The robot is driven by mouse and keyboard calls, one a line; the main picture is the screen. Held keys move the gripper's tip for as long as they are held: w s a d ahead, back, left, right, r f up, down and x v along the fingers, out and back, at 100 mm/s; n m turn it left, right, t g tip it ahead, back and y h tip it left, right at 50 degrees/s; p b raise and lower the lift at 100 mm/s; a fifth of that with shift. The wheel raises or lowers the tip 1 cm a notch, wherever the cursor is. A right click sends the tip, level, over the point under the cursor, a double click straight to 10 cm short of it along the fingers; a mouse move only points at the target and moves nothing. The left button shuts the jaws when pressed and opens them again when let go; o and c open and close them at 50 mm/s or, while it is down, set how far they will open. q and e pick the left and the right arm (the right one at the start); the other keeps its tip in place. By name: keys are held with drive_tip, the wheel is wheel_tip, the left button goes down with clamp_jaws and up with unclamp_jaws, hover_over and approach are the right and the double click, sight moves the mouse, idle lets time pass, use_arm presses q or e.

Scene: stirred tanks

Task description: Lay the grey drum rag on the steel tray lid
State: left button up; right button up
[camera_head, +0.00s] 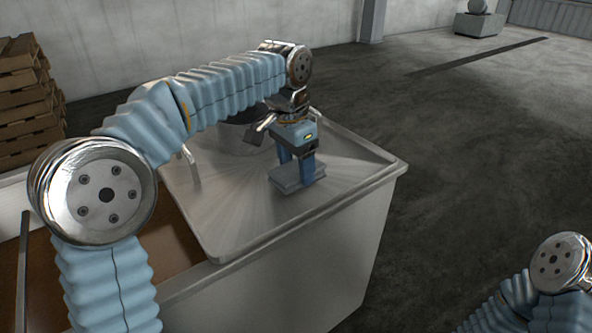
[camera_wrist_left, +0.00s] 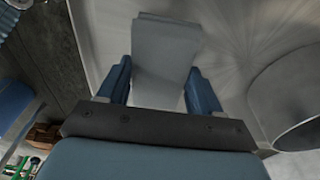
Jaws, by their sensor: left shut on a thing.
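The grey drum rag (camera_head: 287,181) is a flat, folded grey pad on or just above the steel tray lid (camera_head: 229,226); I cannot tell whether they touch. My left gripper (camera_head: 296,178) points down from above and is shut on the rag. In the left wrist view the rag (camera_wrist_left: 164,58) runs out from between the two blue fingers of the left gripper (camera_wrist_left: 162,88). The lid's shiny brushed surface (camera_wrist_left: 275,25) fills the area behind it. Of my right arm, only part shows at the lower right of the head view; its gripper is out of view.
The lid sits over part of a large pale tank (camera_head: 300,265) with brown contents (camera_head: 180,235) at the left. Stacked wooden pallets (camera_head: 25,95) stand at the far left.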

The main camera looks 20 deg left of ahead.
sight(290, 171)
use_arm(q)
drive_tip(key=shift+f, duration=0.5)
drive_tip(key=shift+f, duration=0.1)
drive_tip(key=o, duration=1)
drive_tip(key=r+p, duration=0.1)
drive_tip(key=r, duration=0.3)
drive_tip(key=r+p, duration=0.1)
drive_tip(key=r, duration=0.3)
drive_tip(key=s+r+p, duration=0.1)
drive_tip(key=r, duration=0.3)
drive_tip(key=shift+s+a+r, duration=0.1)
drive_tip(key=shift+a, duration=0.3)
